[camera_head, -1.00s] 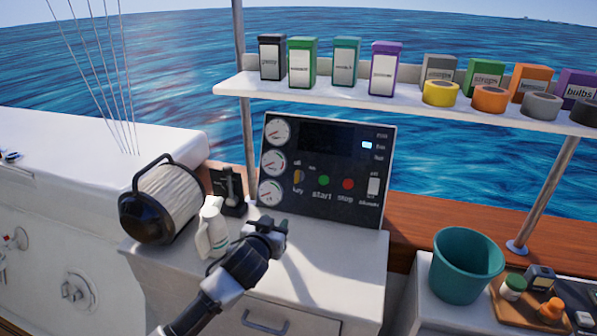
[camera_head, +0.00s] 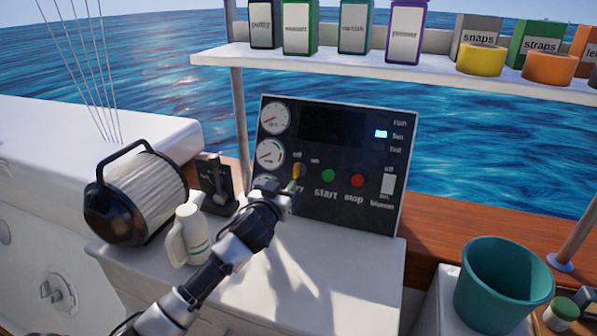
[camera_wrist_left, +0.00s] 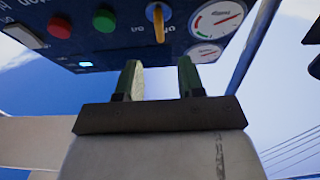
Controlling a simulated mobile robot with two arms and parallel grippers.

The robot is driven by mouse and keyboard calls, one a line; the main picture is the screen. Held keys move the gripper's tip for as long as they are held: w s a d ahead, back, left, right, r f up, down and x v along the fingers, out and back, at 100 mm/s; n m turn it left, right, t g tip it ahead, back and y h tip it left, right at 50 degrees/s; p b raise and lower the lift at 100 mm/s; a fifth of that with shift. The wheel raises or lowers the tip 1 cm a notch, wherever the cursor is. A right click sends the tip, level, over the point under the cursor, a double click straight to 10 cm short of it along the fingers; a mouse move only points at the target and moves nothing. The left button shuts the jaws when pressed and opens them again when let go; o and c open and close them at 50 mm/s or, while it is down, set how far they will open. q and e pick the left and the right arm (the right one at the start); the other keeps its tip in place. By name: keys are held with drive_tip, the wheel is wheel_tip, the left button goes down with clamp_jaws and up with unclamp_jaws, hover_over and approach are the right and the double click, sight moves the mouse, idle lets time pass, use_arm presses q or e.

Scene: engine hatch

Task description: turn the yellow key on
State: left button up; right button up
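The small yellow key (camera_head: 298,171) is on the dark control panel (camera_head: 335,210), left of the green start button, below the "off" label. It looks roughly upright. The wrist view also shows the key (camera_wrist_left: 158,24) on the panel, beyond the fingers and roughly in line with the gap between them. My left gripper (camera_head: 284,197) is just in front of the panel, slightly below and left of the key. In the wrist view its two fingers (camera_wrist_left: 160,78) are apart with nothing between them. My right gripper is not in view.
A green button (camera_head: 328,176), a red button (camera_head: 358,181) and a white switch (camera_head: 388,183) sit right of the key. A shelf (camera_head: 400,70) with boxes is above.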

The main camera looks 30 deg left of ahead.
sight(295, 168)
use_arm(q)
drive_tip(key=x, duration=1)
drive_tip(key=shift+a+r, duration=0.1)
drive_tip(key=shift+r, duration=0.05)
clamp_jaws()
